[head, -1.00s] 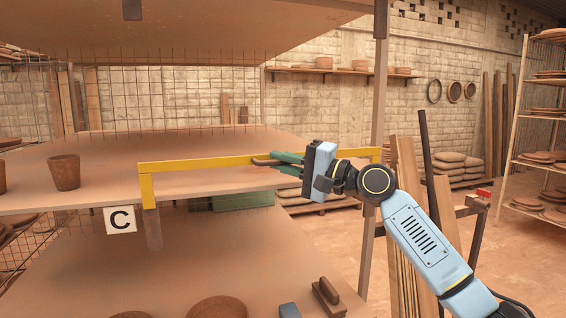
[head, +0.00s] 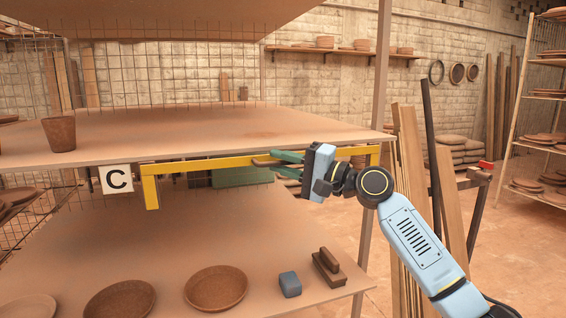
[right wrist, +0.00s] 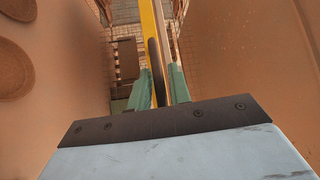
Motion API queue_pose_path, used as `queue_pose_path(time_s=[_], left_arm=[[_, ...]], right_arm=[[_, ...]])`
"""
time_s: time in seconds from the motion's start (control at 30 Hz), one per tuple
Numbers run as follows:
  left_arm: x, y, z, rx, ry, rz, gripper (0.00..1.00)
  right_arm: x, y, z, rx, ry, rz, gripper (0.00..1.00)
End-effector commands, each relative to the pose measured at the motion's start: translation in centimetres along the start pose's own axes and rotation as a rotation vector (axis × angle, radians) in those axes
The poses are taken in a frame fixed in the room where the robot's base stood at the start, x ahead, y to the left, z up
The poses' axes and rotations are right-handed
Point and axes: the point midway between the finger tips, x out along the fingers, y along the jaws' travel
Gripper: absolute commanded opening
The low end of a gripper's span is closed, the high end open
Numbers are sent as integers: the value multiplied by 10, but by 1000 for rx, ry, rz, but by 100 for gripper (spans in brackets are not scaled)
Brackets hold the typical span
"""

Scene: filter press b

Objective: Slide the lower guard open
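The lower guard is a yellow bar (head: 215,163) with a short leg at each end, lying across the shelf front in the head view. It is level with, and partly just below, the edge of the middle shelf (head: 170,130). My right gripper (head: 277,163) has its green fingers on either side of the guard, near a dark grip piece. In the right wrist view the fingers (right wrist: 161,85) close around the yellow bar (right wrist: 148,20) and the dark piece (right wrist: 154,60). The exact contact is partly hidden. My left gripper is not in view.
A clay cup (head: 59,134) stands on the middle shelf; a C sign (head: 116,179) hangs from its edge. A post (head: 381,60) and leaning boards (head: 410,160) stand at right.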

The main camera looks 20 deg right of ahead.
Motion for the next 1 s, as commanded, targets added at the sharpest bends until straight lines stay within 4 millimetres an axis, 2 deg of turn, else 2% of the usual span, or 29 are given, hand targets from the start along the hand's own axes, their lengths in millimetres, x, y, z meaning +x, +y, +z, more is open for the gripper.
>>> queue_pose_path(time_s=[0.03,0.1,0.37,0.47,0.57,0.8,1.0], left_arm=[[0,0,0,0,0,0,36],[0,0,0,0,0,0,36],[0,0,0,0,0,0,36],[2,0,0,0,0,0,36],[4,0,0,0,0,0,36],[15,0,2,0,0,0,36],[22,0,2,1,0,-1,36]], right_arm=[[0,0,0,-1,0,-1,26],[0,0,0,-1,1,-1,33],[-1,-1,0,-1,1,-1,33],[-7,0,-1,-2,2,-1,33],[-22,1,-1,-3,3,0,33],[-76,3,0,-2,3,1,33],[-114,2,0,-1,2,1,33]])
